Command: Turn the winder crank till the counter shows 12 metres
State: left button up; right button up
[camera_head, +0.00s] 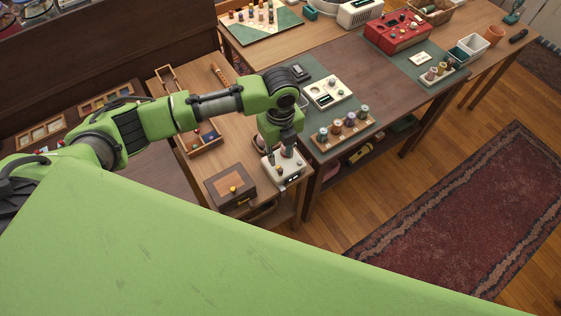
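A small cream-white box (282,172), which looks like the winder, stands near the front right corner of the lower wooden table. A small dark counter window (292,179) with light marks sits on its front; the figures are too small to read. My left arm reaches in from the left, and my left gripper (285,151) points down right over the top of the box. The gripper hides part of the box, and I cannot make out the crank or whether the fingers are closed on it. My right gripper is not in view.
A brown wooden box (230,186) with a yellow knob stands left of the white box. A rack of spools (344,132) and a cream tray (327,92) lie on the higher table. Floor and red rug (460,220) are clear.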

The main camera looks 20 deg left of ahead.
pick_arm(q)
jog(key=shift+r, duration=1.5)
